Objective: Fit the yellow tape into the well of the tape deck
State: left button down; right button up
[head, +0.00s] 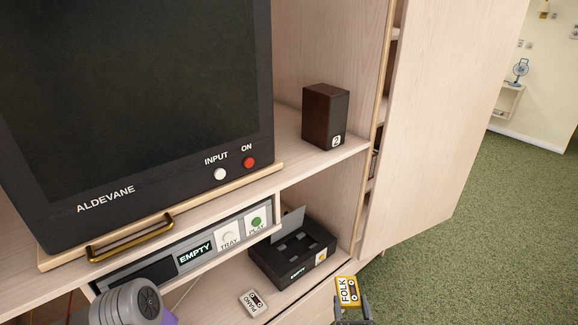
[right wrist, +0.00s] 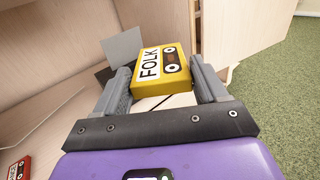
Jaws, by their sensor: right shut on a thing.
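The yellow tape (head: 346,290), labelled FOLK, is held by my right gripper (head: 350,304) at the front right of the cabinet. In the right wrist view the yellow tape (right wrist: 161,69) sits between the two grey fingers (right wrist: 163,90), label facing up. The tape deck (head: 283,274) is a black box on the lower shelf, left of and beyond the tape. Its lid stands raised at the back, its well looks empty, and its front reads EMPTY. The tape is apart from the deck. My left gripper's fingers are not seen.
A white PIANO tape (head: 253,303) lies on the shelf left of the deck. A red tape (right wrist: 18,169) shows in the right wrist view. A disc player (head: 195,252) sits under the television (head: 130,110). The cabinet door (head: 440,120) stands open at right; a speaker (head: 324,116) is above.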

jog(key=shift+s+r, duration=0.3)
jog(key=shift+r, duration=0.05)
